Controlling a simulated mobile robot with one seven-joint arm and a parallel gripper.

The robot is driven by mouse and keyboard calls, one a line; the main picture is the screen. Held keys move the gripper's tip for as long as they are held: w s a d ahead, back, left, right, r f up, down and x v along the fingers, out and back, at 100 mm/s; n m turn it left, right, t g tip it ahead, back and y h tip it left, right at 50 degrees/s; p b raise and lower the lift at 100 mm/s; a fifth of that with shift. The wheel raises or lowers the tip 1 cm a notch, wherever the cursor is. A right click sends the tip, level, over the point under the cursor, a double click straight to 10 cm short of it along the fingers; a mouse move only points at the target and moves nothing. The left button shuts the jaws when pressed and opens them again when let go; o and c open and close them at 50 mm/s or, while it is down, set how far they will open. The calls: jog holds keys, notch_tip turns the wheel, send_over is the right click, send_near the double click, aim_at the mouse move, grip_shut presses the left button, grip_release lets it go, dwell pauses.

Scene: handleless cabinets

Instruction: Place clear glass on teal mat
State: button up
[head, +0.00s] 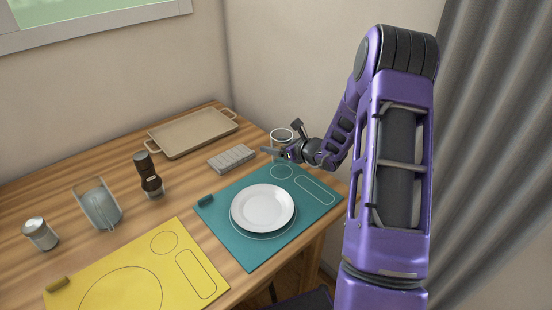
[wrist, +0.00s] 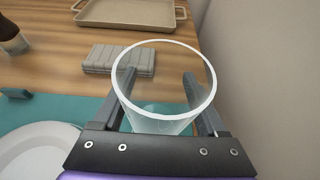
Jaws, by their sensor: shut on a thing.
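The clear glass (wrist: 163,122) is upright between the two fingers of my gripper (wrist: 160,90) in the wrist view, and the fingers are shut on it. In the head view the glass (head: 282,136) shows at the back right of the table, by my gripper (head: 280,154). The teal mat (head: 244,247) lies at the right front of the table, with a small printed circle near its back edge. The glass is near that back edge. Whether its base touches the mat is hidden.
A white plate (head: 263,208) sits on the teal mat. A grey ribbed block (head: 231,159) and a beige tray (head: 192,134) stand behind. A pepper mill (head: 149,176), napkin holder (head: 98,205), shaker (head: 40,234) and yellow mat (head: 205,240) are left. A wall is close on the right.

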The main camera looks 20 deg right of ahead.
jog(key=shift+f, duration=1.85)
jog(key=shift+b, duration=0.35)
jog(key=shift+f, duration=0.25)
jog(key=o, duration=1.5)
jog(key=shift+r, duration=0.1)
jog(key=shift+r, duration=0.2)
jog(key=p+v, duration=0.1)
jog(key=v, duration=1.1)
jog(key=shift+f, duration=0.15)
